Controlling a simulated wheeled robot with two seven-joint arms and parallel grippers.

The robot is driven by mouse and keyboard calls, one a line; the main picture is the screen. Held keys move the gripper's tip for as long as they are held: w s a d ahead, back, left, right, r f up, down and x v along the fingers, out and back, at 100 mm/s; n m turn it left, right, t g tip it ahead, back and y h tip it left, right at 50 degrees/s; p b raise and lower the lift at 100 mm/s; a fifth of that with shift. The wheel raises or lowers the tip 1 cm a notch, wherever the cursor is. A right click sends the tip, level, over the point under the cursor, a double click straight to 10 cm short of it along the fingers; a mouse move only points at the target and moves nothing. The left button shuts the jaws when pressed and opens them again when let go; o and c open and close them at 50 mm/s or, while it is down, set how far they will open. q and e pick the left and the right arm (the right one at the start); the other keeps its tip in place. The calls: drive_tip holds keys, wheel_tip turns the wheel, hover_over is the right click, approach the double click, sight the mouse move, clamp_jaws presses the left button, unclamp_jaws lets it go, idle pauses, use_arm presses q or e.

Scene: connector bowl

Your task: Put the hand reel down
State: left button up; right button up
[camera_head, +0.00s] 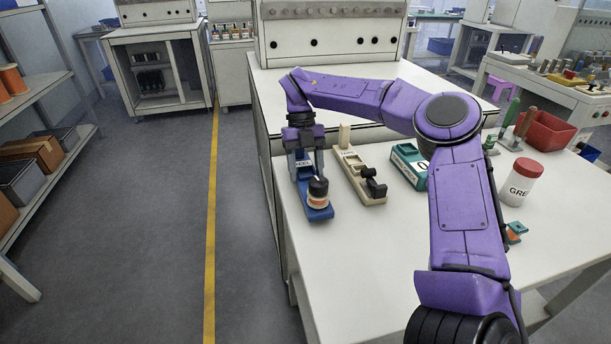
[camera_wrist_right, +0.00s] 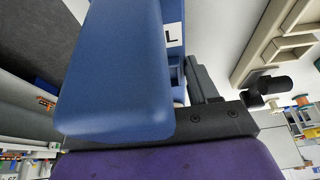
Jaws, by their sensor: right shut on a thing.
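The hand reel (camera_head: 319,213) is a long blue body with a label reading "EEL" in part and a dark-topped spool with an orange band at its near end. It is at the left edge of the white table. My right gripper (camera_head: 305,168) points down and is shut on the far part of the hand reel. In the right wrist view the blue body of the reel (camera_wrist_right: 115,75) fills the left and middle, beside a dark finger. I cannot tell whether its underside touches the table. My left gripper is not in view.
Further right are a teal box (camera_head: 405,157), a white jar with a red lid (camera_head: 520,185) and a red bin (camera_head: 545,133). The table (camera_head: 350,260) is bare in front. The floor lies left of its edge.

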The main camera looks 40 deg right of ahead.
drive_tip(key=shift+f, duration=0.8)
drive_tip(key=o, duration=1.2)
drive_tip(key=shift+o, duration=0.2)
drive_tip(key=p+v, duration=0.4)
drive_tip(key=v, duration=0.8)
drive_tip(key=shift+p, duration=0.3)
